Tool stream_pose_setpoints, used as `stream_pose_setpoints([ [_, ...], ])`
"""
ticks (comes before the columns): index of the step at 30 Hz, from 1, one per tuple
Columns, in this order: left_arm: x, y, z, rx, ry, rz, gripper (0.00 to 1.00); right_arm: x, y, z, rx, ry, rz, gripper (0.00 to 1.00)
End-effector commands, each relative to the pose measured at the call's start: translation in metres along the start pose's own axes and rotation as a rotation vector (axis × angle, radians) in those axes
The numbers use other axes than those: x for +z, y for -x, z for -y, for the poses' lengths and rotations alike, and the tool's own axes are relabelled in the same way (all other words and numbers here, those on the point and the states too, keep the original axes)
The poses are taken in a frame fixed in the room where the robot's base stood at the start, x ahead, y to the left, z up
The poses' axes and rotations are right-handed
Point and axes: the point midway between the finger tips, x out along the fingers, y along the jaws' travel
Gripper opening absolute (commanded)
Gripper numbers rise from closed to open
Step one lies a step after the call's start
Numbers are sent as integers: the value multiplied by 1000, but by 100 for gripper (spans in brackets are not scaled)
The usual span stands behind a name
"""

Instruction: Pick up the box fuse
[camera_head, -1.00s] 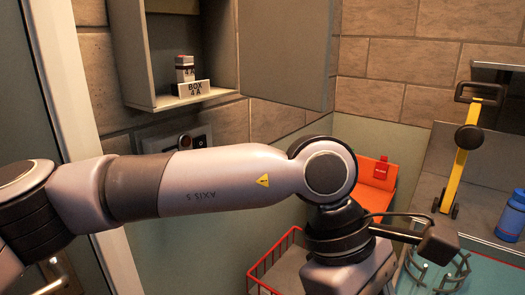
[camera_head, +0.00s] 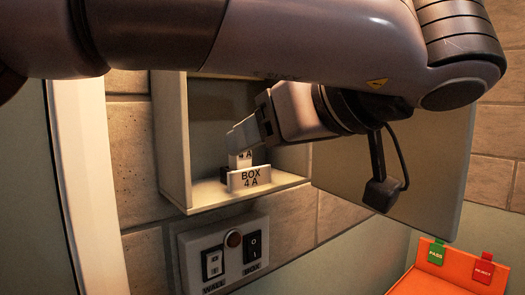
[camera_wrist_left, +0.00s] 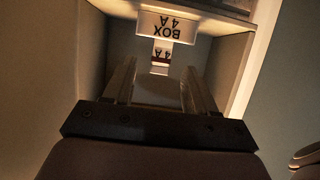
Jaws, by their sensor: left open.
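The box fuse (camera_head: 241,159) is a small pale block marked "4 A". It stands on the cabinet shelf behind the "BOX 4 A" sign (camera_head: 249,179) and is partly hidden by my left gripper (camera_head: 242,140). In the left wrist view the fuse (camera_wrist_left: 162,55) shows upside down, lined up between the two fingers of my open left gripper (camera_wrist_left: 158,72), near their tips. The sign (camera_wrist_left: 167,26) shows above it there. I cannot tell whether the fingers touch the fuse. My right gripper is not in view.
The open cabinet (camera_head: 174,150) has a side wall close to the fuse, and its grey door (camera_head: 420,165) stands to the right. A panel with a socket and switch (camera_head: 225,255) is below. An orange tray (camera_head: 445,272) with green and red tags is at the lower right.

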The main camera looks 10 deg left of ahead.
Motion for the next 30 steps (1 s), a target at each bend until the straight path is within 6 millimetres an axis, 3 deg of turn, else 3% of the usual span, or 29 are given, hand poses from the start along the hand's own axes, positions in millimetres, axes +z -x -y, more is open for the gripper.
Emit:
stream_pose_setpoints([
  [8,-2,-19,2,-6,3,-5,56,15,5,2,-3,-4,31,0],
  [19,-4,-66,4,-5,3,-2,56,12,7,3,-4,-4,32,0],
  [28,-4,-71,4,-3,3,-6,56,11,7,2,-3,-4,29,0],
  [29,-4,-71,4,-3,3,-6,53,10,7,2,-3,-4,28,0],
  [30,-4,-71,4,-3,3,-6,40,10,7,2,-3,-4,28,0],
])
